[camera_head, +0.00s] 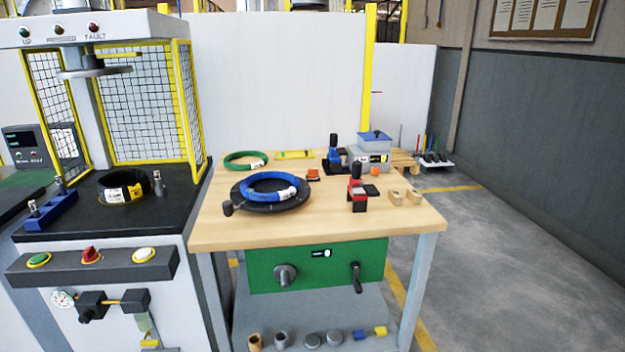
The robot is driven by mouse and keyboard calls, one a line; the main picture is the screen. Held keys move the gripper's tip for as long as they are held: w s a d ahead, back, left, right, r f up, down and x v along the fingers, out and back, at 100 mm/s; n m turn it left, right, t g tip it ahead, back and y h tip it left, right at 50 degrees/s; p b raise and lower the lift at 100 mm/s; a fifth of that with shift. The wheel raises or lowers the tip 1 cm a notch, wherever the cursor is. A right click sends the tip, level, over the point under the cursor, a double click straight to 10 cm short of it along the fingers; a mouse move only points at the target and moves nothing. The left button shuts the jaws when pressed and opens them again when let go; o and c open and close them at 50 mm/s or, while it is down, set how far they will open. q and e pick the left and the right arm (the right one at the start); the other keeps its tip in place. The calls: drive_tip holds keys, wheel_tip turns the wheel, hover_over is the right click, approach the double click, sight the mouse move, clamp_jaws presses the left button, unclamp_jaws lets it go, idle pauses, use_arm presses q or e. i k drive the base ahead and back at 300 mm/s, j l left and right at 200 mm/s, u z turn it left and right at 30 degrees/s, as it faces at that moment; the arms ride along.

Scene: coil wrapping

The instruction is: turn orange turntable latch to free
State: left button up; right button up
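A black round turntable (262,207) lies on the wooden workbench with a blue coil (270,187) on top of it. A black knob (228,208) sticks out at its left edge. A small orange block on a dark base, which looks like the turntable latch (312,173), sits just beyond the turntable's right rear edge. It is too small to tell which way it is turned. Another small orange piece (375,171) is farther right, in front of the grey box. Neither of my grippers is in view.
A red and black clamp tool (357,190), a blue and black tool (334,154) and a grey box with a blue lid (373,155) stand on the right of the bench (330,225). A green coil (245,161) lies behind the turntable.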

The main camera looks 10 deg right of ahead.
sight(312, 173)
drive_tip(key=i+l+z, duration=0.2)
drive_tip(key=l+z, duration=0.2)
drive_tip(key=i+l+z, duration=0.25)
drive_tip(key=z, duration=0.2)
drive_tip(key=i+l+z, duration=0.2)
drive_tip(key=z, duration=0.2)
drive_tip(key=i+l+z, duration=0.1)
drive_tip(key=i+z, duration=0.6)
drive_tip(key=z, duration=0.15)
drive_tip(key=i+l, duration=0.1)
drive_tip(key=i, duration=0.3)
drive_tip(key=i+l+u, duration=0.1)
drive_tip(key=i, duration=0.35)
drive_tip(key=i+l, duration=0.15)
drive_tip(key=i, duration=0.25)
drive_tip(key=i+j+u, duration=0.1)
drive_tip(key=u, duration=0.4)
drive_tip(key=i+u, duration=0.6)
drive_tip(key=u, duration=0.35)
drive_tip(key=i+l+u, duration=0.15)
drive_tip(key=u, duration=0.35)
